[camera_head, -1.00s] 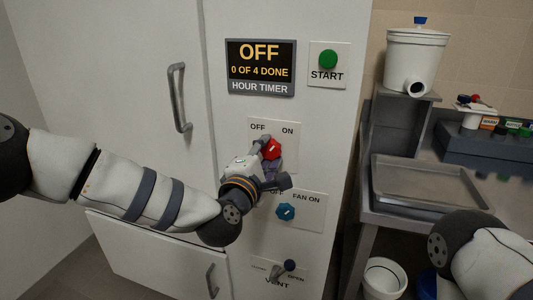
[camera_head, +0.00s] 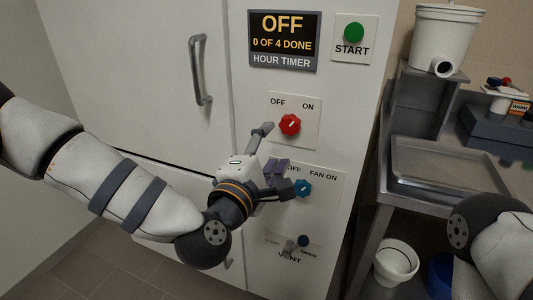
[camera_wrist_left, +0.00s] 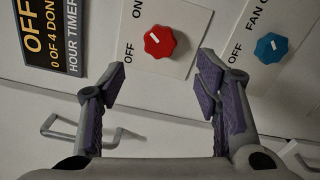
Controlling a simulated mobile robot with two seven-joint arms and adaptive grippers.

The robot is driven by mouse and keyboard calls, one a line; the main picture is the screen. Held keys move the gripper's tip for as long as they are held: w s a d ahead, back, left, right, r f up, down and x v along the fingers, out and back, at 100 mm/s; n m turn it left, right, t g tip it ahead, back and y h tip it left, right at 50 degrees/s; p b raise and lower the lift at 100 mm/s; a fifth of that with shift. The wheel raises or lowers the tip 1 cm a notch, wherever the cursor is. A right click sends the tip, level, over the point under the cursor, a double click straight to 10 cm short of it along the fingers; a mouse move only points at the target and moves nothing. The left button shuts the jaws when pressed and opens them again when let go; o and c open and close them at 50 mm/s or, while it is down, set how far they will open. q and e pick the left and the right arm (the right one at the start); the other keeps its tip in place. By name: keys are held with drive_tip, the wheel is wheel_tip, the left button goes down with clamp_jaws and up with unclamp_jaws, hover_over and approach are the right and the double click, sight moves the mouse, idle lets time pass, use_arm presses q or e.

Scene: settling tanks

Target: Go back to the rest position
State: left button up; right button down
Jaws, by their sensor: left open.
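My left gripper (camera_head: 272,150) is open and empty in front of the white cabinet panel, just below and left of the red knob (camera_head: 290,125). In the left wrist view the red knob (camera_wrist_left: 159,42) lies beyond the spread fingers (camera_wrist_left: 163,80), clear of both. The knob's white mark points toward ON in the head view. The blue fan knob (camera_head: 303,188) is just right of the gripper; it also shows in the left wrist view (camera_wrist_left: 271,48). My right arm shows at the lower right, but its gripper is out of view.
The timer display (camera_head: 284,40) reads OFF, 0 OF 4 DONE. A green START button (camera_head: 354,33) is beside it. The vent lever (camera_head: 302,241) is below the gripper. At right stand a metal tray (camera_head: 440,188), a white bucket (camera_head: 440,35) and a white bin (camera_head: 396,262).

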use_arm(q)
drive_tip(key=v, duration=0.3)
